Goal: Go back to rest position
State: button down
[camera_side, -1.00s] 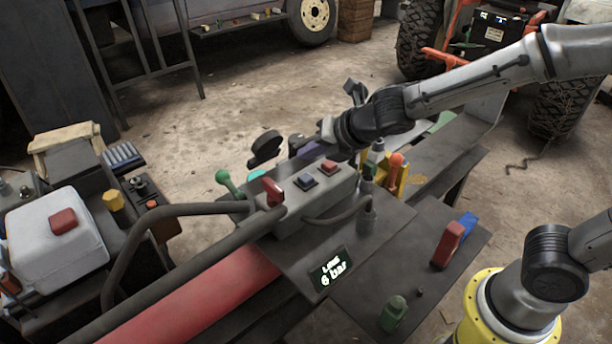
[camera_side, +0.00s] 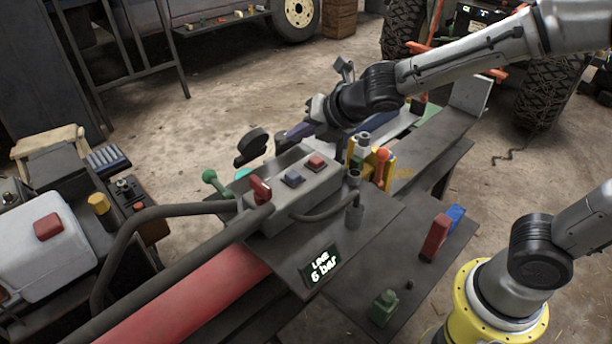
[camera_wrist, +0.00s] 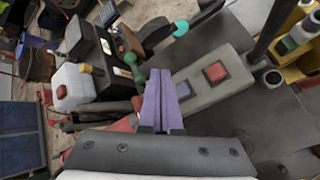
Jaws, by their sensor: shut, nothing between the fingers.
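My gripper (camera_side: 297,131) has purple fingers and hangs above and behind the grey control box (camera_side: 272,215) in the side view, clear of it. In the wrist view the two purple fingers of my gripper (camera_wrist: 164,78) lie close together with nothing between them.
A green-knobbed lever (camera_side: 210,177) stands left of the box. A yellow bracket with an orange-topped handle (camera_side: 382,160) stands to its right. Red and blue blocks (camera_side: 436,238) and a green piece (camera_side: 384,308) sit on the front plate. A white tank (camera_side: 45,250) is at left.

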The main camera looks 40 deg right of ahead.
jog(key=s+d+r+m+t, duration=0.1)
jog(key=s+d+r+m, duration=0.2)
jog(key=d+r, duration=0.35)
jog(key=s+d+r+m+h, duration=0.2)
jog(key=s+d+r+m, duration=0.25)
jog(key=s+m, duration=0.4)
jog(key=s+a+f+m+g, duration=0.1)
jog(key=s+f+m, duration=0.3)
jog(key=s+m, duration=0.4)
jog(key=s+a+f+m+g+y, duration=0.1)
jog(key=s+f+m+g, duration=0.2)
jog(key=s+m, duration=0.5)
jog(key=shift+f+g, duration=0.4)
